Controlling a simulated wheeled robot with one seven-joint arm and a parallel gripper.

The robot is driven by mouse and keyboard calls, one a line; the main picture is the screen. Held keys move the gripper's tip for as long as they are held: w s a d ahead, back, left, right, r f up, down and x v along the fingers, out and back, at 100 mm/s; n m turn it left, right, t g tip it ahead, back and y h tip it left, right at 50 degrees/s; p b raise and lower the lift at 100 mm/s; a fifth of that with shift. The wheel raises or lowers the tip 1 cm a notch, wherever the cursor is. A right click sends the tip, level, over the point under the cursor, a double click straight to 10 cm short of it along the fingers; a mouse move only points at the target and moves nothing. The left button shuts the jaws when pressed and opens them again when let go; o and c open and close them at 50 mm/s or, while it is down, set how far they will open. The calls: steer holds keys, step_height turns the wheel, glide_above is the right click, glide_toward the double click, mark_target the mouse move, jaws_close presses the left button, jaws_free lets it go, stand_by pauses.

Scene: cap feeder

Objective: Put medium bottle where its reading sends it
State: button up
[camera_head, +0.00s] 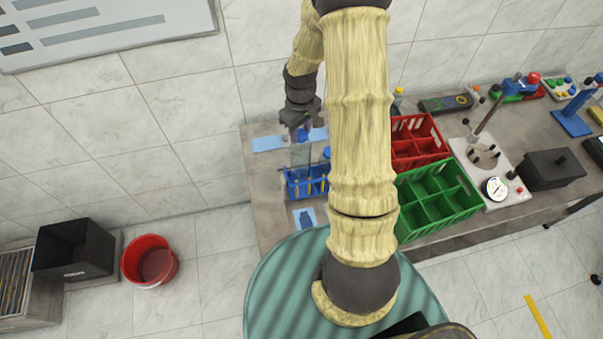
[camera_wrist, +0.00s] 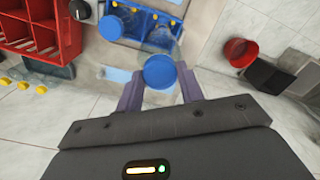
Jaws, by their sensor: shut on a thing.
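A clear bottle with a blue cap (camera_wrist: 160,72) is between the fingers of my gripper (camera_wrist: 160,88), which is shut on it. In the head view my gripper (camera_head: 301,127) is at the back left of the bench, with the clear bottle (camera_head: 301,156) hanging below it, over or just behind the blue rack (camera_head: 291,190). I cannot tell whether the bottle touches anything below. Another blue-capped bottle (camera_wrist: 114,28) stands beside it; its cap (camera_head: 326,153) shows partly behind my arm. The tester with a round gauge (camera_head: 497,188) is on the right; its reading is too small to tell.
A red divided crate (camera_head: 437,130) and a green divided crate (camera_head: 462,211) stand on the bench right of my arm. A blue card with a bottle picture (camera_head: 306,218) lies at the front left. A red bucket (camera_head: 133,268) and black bin (camera_head: 74,272) stand at far left.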

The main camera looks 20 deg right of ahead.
steer(key=shift+r+p, duration=0.9)
steer(key=shift+r, duration=0.4)
steer(key=shift+w+f, duration=0.1)
steer(key=shift+w, duration=0.05)
steer(key=shift+w+a+f+b, duration=0.1)
steer(key=shift+w+a+b, duration=0.3)
steer(key=shift+b, duration=0.8)
steer(key=w+a+r+n+b, duration=0.1)
steer(key=a+r+b, duration=0.2)
steer(key=a+b, duration=0.6)
steer(key=shift+w+a+r+n+b, duration=0.15)
steer(key=shift+w+n+b, duration=0.2)
steer(key=shift+b, duration=1)
